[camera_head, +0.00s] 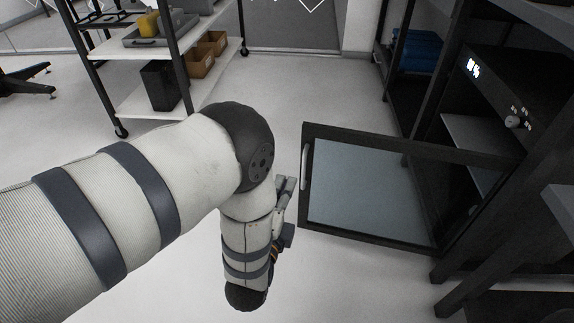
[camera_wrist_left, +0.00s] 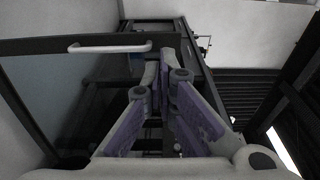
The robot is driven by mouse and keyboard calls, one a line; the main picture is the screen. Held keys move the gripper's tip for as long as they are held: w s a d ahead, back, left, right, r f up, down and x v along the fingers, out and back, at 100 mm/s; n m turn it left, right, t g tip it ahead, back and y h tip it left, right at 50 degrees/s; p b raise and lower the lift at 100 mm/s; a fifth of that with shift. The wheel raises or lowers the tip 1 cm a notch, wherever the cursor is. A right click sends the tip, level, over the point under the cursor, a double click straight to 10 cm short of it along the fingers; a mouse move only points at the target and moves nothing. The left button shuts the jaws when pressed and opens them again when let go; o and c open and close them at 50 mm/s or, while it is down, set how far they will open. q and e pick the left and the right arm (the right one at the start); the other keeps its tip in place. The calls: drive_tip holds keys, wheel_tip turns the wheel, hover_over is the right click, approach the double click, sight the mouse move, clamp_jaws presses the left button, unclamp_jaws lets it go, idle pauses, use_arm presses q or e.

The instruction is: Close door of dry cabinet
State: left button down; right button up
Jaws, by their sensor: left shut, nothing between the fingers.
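The dry cabinet (camera_head: 495,88) is black with a lit display and stands at the right. Its glass door (camera_head: 365,190) has a black frame and stands swung wide open, free edge toward the left. A pale bar handle (camera_head: 305,166) is on that free edge. In the left wrist view the door (camera_wrist_left: 40,47) fills the left side, with the handle (camera_wrist_left: 110,47) upper left of the fingers. My left gripper (camera_head: 287,186) is shut and empty, just left of the door's handle edge, seemingly apart from it. It also shows in the wrist view (camera_wrist_left: 165,68). My right gripper is out of view.
A shelf cart (camera_head: 125,48) with a grey tray, brown boxes and a black bin stands at the back left. A dark rack with blue items (camera_head: 418,50) is behind the door. The floor (camera_head: 300,85) between cart and door is clear.

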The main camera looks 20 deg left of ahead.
use_arm(q)
drive_tip(key=w+a+b, duration=0.1)
drive_tip(key=w+b, duration=0.3)
drive_tip(key=w, duration=1)
drive_tip(key=shift+a, duration=0.3)
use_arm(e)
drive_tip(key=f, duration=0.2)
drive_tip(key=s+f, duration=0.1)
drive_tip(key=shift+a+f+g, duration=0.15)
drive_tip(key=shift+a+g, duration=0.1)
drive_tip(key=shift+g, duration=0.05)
use_arm(q)
drive_tip(key=shift+w, duration=0.1)
